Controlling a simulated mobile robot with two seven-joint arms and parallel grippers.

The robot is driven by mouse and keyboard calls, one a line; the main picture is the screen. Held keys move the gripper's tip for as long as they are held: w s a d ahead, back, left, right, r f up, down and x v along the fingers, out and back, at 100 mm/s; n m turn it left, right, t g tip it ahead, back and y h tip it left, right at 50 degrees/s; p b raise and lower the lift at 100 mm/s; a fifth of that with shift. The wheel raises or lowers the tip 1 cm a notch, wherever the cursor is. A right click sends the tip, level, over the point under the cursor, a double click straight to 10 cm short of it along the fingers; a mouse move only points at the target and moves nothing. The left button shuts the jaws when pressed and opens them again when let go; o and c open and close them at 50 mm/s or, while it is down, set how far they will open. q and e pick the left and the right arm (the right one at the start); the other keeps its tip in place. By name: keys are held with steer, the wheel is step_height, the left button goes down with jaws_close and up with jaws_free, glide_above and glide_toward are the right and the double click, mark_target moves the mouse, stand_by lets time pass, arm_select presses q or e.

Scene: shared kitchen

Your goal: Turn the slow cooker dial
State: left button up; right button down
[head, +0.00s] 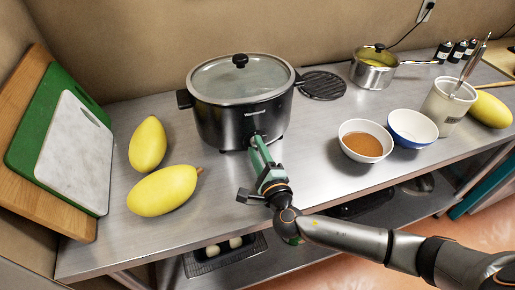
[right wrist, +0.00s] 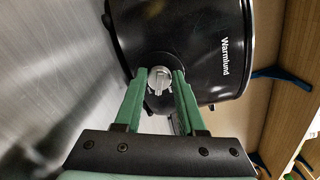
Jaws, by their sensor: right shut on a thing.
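The slow cooker (head: 223,120) is a black pot with a glass lid, standing at the back middle of the steel counter. Its dial (right wrist: 159,80), a small silver knob, is on the lower front and shows in the right wrist view; the gripper covers it in the head view. My right gripper (head: 256,142) reaches up to the cooker's front from the counter's edge. In the right wrist view its green fingers (right wrist: 160,83) are shut on the dial, one on each side. My left gripper is not in view.
Two yellow melons (head: 163,191) lie left of the cooker, near cutting boards (head: 68,150). Right of it are a black trivet (head: 322,85), a saucepan (head: 373,72), a bowl of orange-brown food (head: 365,141), a blue-white bowl (head: 412,128) and a utensil crock (head: 446,107). The counter front is clear around my arm.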

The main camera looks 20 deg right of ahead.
steer(key=n, duration=0.5)
steer(key=shift+f, duration=0.15)
steer(key=shift+f+n, duration=0.15)
steer(key=shift+n, duration=0.75)
steer(key=c, duration=0.5)
jaws_free()
steer(key=s, duration=1.2)
steer(key=shift+s+d, duration=0.2)
steer(key=shift+s, duration=0.05)
